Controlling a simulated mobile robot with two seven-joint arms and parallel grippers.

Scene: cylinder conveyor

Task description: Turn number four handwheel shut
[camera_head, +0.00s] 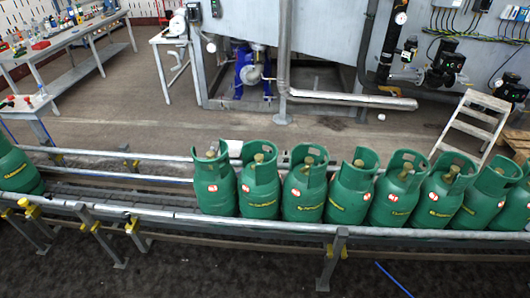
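Several green gas cylinders (260,190) stand upright in a close row on the conveyor (115,208), from the middle to the right edge. Each has a collar around its top, and a small brass-coloured valve (307,162) shows inside most collars. Red and white stickers and yellow lettering are on their sides. Another green cylinder (18,172) stands apart at the left edge, partly cut off. The valve tops are too small to tell a handwheel's number or whether one is open or shut. Neither of my grippers is in view.
Metal rails (130,157) run along both sides of the conveyor, with a clear stretch left of the row. Behind are a workbench (75,38) with small items, a small stand (178,50), pipework (340,98) and a step ladder (470,128).

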